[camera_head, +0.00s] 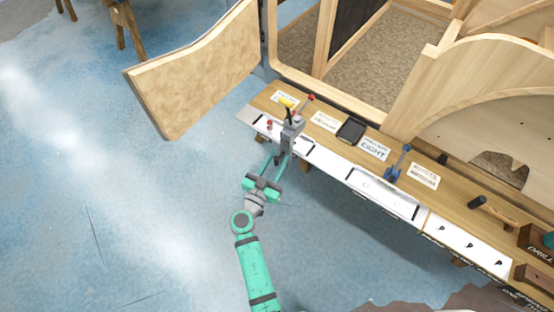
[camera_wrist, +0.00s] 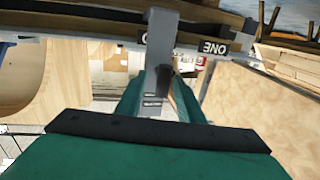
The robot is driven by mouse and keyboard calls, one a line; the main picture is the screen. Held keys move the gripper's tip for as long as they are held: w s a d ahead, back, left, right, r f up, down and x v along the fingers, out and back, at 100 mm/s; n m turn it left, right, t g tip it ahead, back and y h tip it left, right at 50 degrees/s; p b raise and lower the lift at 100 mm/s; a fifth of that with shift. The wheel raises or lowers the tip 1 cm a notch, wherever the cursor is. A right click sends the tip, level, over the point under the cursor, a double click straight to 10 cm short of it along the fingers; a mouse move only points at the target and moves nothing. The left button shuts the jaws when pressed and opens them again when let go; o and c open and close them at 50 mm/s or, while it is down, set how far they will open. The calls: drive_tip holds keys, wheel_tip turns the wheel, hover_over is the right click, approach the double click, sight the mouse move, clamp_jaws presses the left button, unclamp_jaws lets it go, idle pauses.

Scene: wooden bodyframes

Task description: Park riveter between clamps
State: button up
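My gripper (camera_head: 277,160) is at the front edge of the workbench, its teal fingers reaching toward it. A grey tool (camera_head: 290,133), which looks like the riveter, stands between the fingertips. In the wrist view this grey tool (camera_wrist: 159,65) rises upright between both fingers, which appear closed against it. Behind it in the head view are a yellow-and-black handle (camera_head: 287,103) and a red-tipped lever (camera_head: 309,98); I cannot tell which tool each belongs to. A blue clamp (camera_head: 396,165) stands farther right on the bench. A small red-topped item (camera_head: 269,125) is left of the grey tool.
The workbench (camera_head: 334,146) carries paper labels, a black tray (camera_head: 352,130), a long white tray (camera_head: 383,193) and a hammer (camera_head: 490,211). Wooden body frames (camera_head: 450,80) rise behind it. A wooden door panel (camera_head: 190,82) juts out at upper left. The blue floor in front is clear.

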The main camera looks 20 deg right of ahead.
drive_tip(key=shift+a, duration=0.1)
clamp_jaws()
drive_tip(key=s+d, duration=0.9)
drive_tip(key=s, duration=0.2)
drive_tip(key=shift+s+d, duration=0.2)
drive_tip(key=shift+s, duration=0.05)
drive_tip(key=shift+d, duration=0.1)
drive_tip(key=shift+o, duration=0.9)
unclamp_jaws()
drive_tip(key=shift+s, duration=0.1)
drive_tip(key=v, duration=1.1)
